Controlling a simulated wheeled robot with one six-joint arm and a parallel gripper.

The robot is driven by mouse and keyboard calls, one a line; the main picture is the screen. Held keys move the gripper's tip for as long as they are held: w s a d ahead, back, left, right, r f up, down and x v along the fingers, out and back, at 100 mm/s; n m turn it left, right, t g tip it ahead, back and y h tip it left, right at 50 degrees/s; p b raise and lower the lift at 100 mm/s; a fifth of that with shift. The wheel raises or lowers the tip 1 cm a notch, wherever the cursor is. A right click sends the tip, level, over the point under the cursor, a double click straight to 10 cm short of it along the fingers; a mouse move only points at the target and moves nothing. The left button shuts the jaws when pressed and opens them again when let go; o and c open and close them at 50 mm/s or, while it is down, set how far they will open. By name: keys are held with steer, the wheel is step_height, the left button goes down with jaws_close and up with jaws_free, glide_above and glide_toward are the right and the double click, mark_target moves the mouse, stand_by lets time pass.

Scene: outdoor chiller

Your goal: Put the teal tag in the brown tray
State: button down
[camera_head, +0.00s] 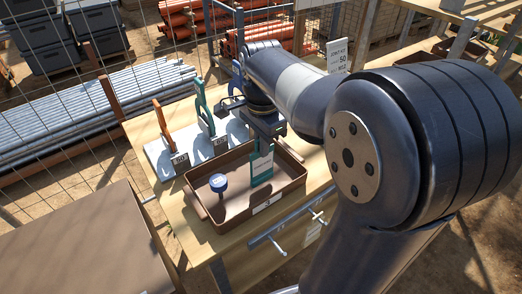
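The teal tag (261,170) is a flat upright piece with a white label on its face. It hangs directly below my gripper (265,138), over the inside of the brown tray (203,210). My gripper appears shut on the tag's upper end; the fingertips are small and partly hidden. The tag's lower edge is close to the tray floor, and I cannot tell whether it touches.
Behind the tray, a white board (172,158) carries an upright orange piece (162,125) and a teal piece (204,106), with small dark labels. A metal rail (290,219) runs along the bench front. A brown box top (85,245) is at lower left.

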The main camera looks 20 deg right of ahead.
steer(key=shift+f, duration=0.85)
steer(key=shift+f, duration=0.15)
steer(key=c, duration=1.6)
jaws_free()
step_height(320, 180, up, 12)
steer(key=shift+r+p, duration=0.2)
steer(key=shift+p, duration=0.35)
steer(key=shift+f, duration=0.1)
